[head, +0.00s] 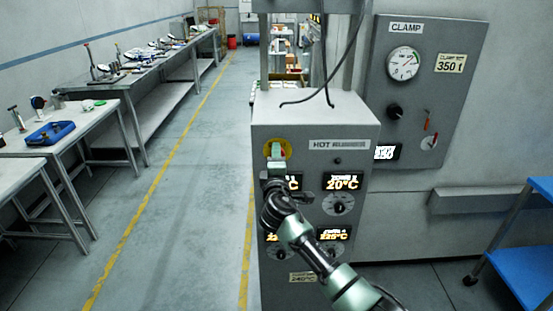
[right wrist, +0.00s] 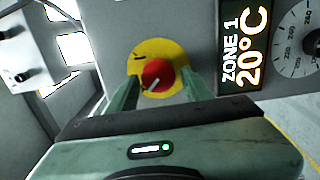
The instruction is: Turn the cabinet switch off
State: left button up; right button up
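The cabinet switch is a red round knob (right wrist: 157,74) with a white pointer line, on a yellow disc (right wrist: 160,52) with a small dark mark. The pointer slants to the lower left in the right wrist view. In the head view the yellow disc (head: 287,146) sits at the upper left of the grey cabinet front (head: 345,128); my gripper hides the knob. My right gripper (right wrist: 160,86) is open, its two green fingers on either side of the knob with a visible gap at each side. It also shows in the head view (head: 277,152). My left gripper is out of view.
Lit temperature displays (head: 343,181) and dials (head: 338,203) lie just right of and below the switch. A clamp panel (head: 423,60) is on the wall to the right. A blue cart (head: 525,250) stands at far right. The left aisle floor is clear.

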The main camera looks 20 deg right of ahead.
dwell(0.3)
jog(key=b+v, duration=0.1)
jog(key=v, duration=0.6)
jog(key=shift+s+a+b, duration=0.2)
jog(key=shift+s+b, duration=0.15)
jog(key=shift+s, duration=0.05)
